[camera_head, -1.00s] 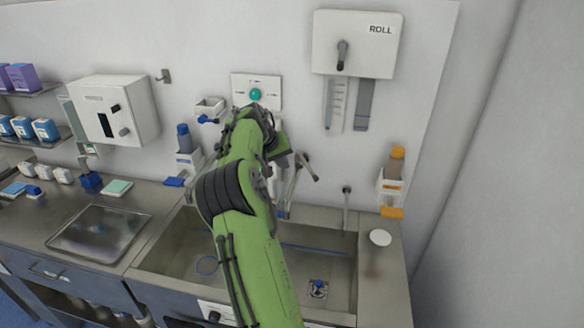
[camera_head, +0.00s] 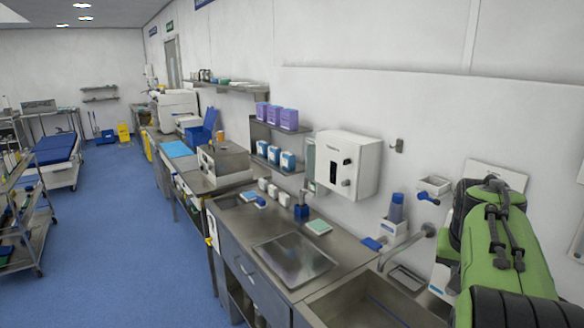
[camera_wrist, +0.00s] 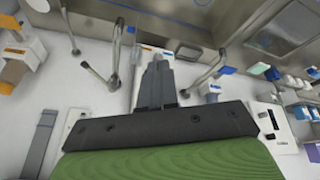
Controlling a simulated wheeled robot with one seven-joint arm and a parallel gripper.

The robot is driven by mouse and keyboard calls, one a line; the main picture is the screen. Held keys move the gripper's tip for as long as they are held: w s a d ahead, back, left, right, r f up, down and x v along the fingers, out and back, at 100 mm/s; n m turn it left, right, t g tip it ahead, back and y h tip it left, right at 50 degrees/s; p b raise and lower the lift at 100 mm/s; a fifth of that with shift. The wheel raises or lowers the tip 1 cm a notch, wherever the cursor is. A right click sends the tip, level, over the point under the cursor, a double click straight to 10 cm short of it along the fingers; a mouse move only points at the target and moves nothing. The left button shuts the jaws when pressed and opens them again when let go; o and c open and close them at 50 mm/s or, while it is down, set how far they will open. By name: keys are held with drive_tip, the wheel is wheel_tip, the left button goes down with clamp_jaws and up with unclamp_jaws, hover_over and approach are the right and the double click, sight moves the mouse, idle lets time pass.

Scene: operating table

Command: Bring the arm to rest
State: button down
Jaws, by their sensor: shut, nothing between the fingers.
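My green arm (camera_head: 505,245) fills the right side of the head view, raised in front of the wall above the sink (camera_head: 375,305). The gripper end is hidden behind the arm there. In the wrist view, my gripper (camera_wrist: 158,62) is shut, with its fingers together and nothing held. It points toward the sink area, with a bent tap pipe (camera_wrist: 105,75) on its left and another tap pipe (camera_wrist: 203,75) on its right. I cannot tell how far the fingers are from the wall fittings.
A white wall box (camera_head: 347,163) and a blue-capped dispenser (camera_head: 395,215) are left of my arm. A steel tray (camera_head: 293,258) lies on the counter. Shelves with purple boxes (camera_head: 277,117) hang farther back. Open blue floor (camera_head: 130,240) stretches at left, with a bed (camera_head: 55,150) beyond.

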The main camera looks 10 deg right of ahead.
drive_tip(key=s+a+f+n+t+y, duration=0.15)
drive_tip(key=s+a, duration=0.35)
drive_tip(key=a, duration=0.5)
drive_tip(key=s+a+n+t+y, duration=0.1)
drive_tip(key=s+a+n+y, duration=0.2)
drive_tip(key=a, duration=0.6)
drive_tip(key=s+a+f+n, duration=0.1)
drive_tip(key=s+a+f, duration=0.1)
drive_tip(key=s, duration=0.3)
drive_tip(key=s+a+f+n+h+b, duration=0.1)
drive_tip(key=s+a+f+n, duration=0.1)
drive_tip(key=s+a, duration=0.3)
drive_tip(key=shift+f, duration=0.85)
drive_tip(key=shift+a, duration=0.1)
